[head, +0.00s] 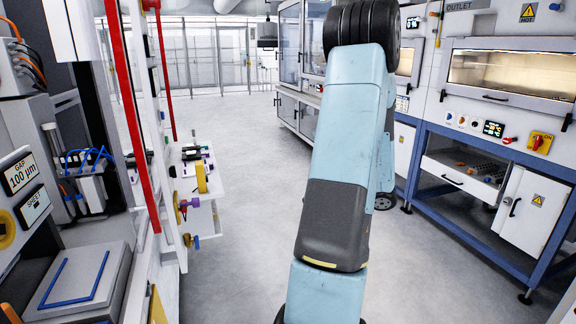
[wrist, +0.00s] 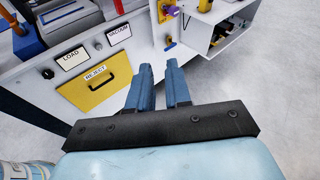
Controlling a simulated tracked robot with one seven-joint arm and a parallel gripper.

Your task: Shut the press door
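I cannot tell for sure which part is the press door. A tall upright frame with red edge strips (head: 125,100) stands on the left machine in the head view. It may be the door, but its hinge side and how far it is open are unclear. My gripper (wrist: 159,68) shows in the wrist view with two blue fingers apart and nothing between them. It is over a white machine side, beside a yellow REJECT drawer front (wrist: 96,90) with a black handle. In the head view my gripper is not visible.
A white shelf unit (head: 202,200) with coloured knobs juts into the aisle. An oven (head: 510,70) on a blue frame stands at the right, with a white cabinet door (head: 530,208) below. The middle floor (head: 245,150) is clear.

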